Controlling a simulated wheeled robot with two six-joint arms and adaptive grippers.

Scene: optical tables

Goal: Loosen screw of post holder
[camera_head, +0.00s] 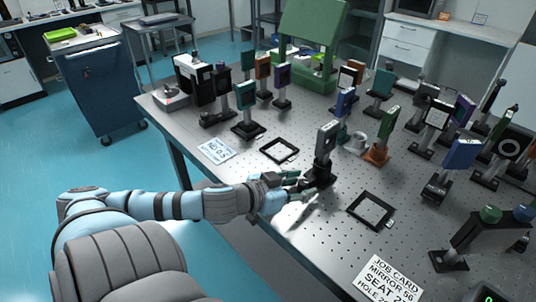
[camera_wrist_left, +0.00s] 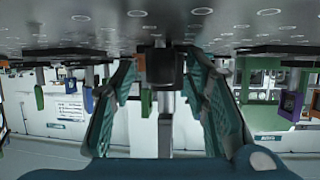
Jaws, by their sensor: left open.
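The post holder (camera_head: 322,171) is a black upright holder on the optical table, with a grey mount (camera_head: 327,138) on a post above it. My left gripper (camera_head: 304,184) is beside its lower left side, with teal fingers spread. In the left wrist view, where the table appears at the top, the black holder (camera_wrist_left: 164,68) and its metal post (camera_wrist_left: 166,104) stand between the two open fingers. The fingers appear apart from the holder. I cannot make out the screw. My right gripper is not in view.
Two flat black square frames (camera_head: 279,150) and (camera_head: 371,211) lie on the table near the holder. An orange-based green mount (camera_head: 387,128) and several other post mounts stand behind and to the right. A white job card (camera_head: 389,282) lies at the front.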

